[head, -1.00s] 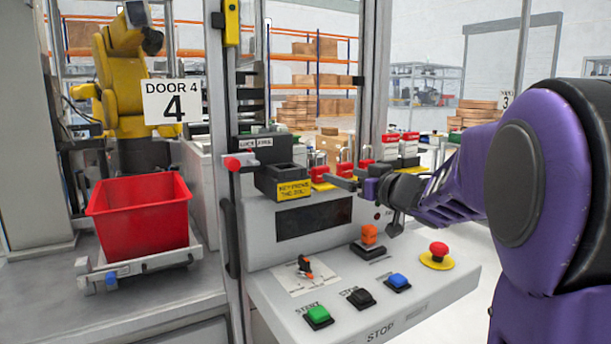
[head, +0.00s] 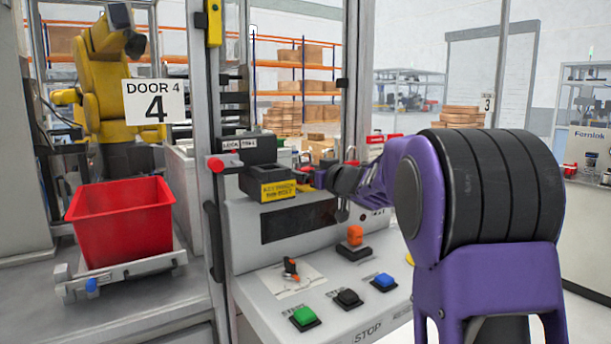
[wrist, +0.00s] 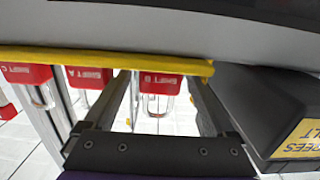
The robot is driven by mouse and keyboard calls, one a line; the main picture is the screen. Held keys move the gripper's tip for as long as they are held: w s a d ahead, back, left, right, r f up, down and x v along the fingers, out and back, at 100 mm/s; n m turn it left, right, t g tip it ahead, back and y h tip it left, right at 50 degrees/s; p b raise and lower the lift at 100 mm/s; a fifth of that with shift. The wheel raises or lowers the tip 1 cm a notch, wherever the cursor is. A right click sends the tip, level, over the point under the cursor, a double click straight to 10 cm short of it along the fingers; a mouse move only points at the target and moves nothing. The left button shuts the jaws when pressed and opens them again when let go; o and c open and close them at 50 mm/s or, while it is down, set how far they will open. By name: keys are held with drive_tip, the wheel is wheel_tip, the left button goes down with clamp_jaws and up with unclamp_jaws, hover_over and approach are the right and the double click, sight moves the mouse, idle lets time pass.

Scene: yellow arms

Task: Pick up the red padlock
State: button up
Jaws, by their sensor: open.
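Several red padlocks with clear shackles hang in a row below a yellow strip (wrist: 30,54) in the wrist view. Another red padlock (wrist: 88,76) is just left of the left finger, and a third (wrist: 25,75) is farther left. My gripper (wrist: 158,80) is open, with a finger on either side of the middle padlock; contact cannot be told. In the head view my gripper (head: 308,178) is small beside the black lock box, and my purple arm hides much of the padlock row.
The black lock box (head: 258,182) with a yellow label is close left of my gripper; it also shows at the right in the wrist view (wrist: 250,85). A console (head: 255,290) with coloured buttons is below. A red bin (head: 122,225) stands at left.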

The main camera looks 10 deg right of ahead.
drive_tip(key=shift+c, duration=0.3)
clamp_jaws()
